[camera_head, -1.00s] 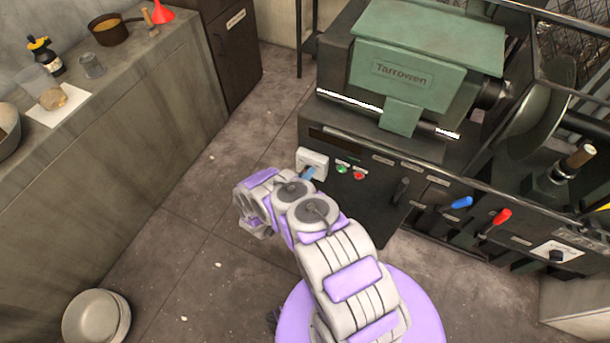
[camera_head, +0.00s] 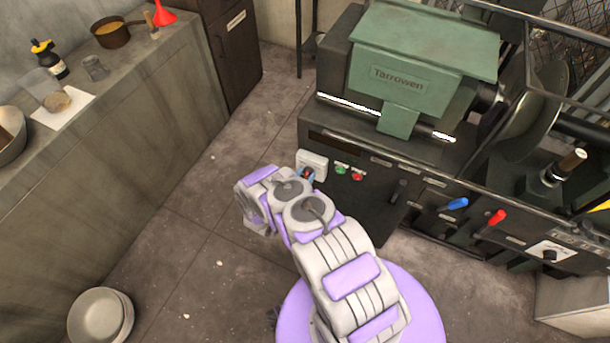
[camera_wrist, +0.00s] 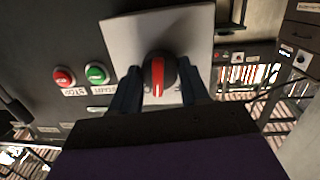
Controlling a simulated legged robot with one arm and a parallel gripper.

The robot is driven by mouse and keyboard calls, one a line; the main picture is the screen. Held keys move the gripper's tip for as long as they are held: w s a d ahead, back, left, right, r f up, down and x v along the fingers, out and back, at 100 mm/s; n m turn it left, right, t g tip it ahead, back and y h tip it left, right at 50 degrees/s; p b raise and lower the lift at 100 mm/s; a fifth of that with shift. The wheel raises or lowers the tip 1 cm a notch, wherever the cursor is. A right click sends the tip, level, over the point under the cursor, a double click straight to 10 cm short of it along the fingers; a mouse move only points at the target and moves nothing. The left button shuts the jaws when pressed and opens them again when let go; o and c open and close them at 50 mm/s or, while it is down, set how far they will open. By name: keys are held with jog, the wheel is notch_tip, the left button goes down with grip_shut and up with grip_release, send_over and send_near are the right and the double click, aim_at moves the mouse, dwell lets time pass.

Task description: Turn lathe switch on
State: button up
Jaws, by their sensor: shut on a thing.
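The lathe (camera_head: 365,130) is a large dark machine with a green headstock, at the upper right of the head view. Its rotary switch knob (camera_wrist: 158,78) is black with a red stripe, and sits on a pale square plate (camera_wrist: 120,45) on the lathe front. The pale plate also shows in the head view (camera_head: 313,157). My gripper (camera_wrist: 159,88) has its two dark blue fingers on either side of the knob and is shut on it. The red stripe runs nearly upright in the wrist view. In the head view my wrist partly hides the knob.
A green START button (camera_wrist: 97,73) and a red STOP button (camera_wrist: 63,78) are beside the plate. Blue (camera_head: 457,204) and red (camera_head: 496,218) handled levers stick out farther right. A counter (camera_head: 130,110) runs along the left, with open floor between.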

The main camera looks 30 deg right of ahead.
jog(key=shift+s+f+m+t+y+p, duration=0.1)
jog(key=shift+m+t+y+p, duration=0.15)
jog(key=shift+m, duration=1.3)
jog(key=shift+m+t+y+p, duration=0.15)
jog(key=shift+m+y+p, duration=0.1)
jog(key=shift+m, duration=1.3)
jog(key=o, duration=1.1)
jog(key=shift+c, duration=0.2)
jog(key=p+v, duration=0.1)
jog(key=v, duration=1.6)
jog(key=shift+a, duration=0.2)
jog(key=shift+s, duration=0.1)
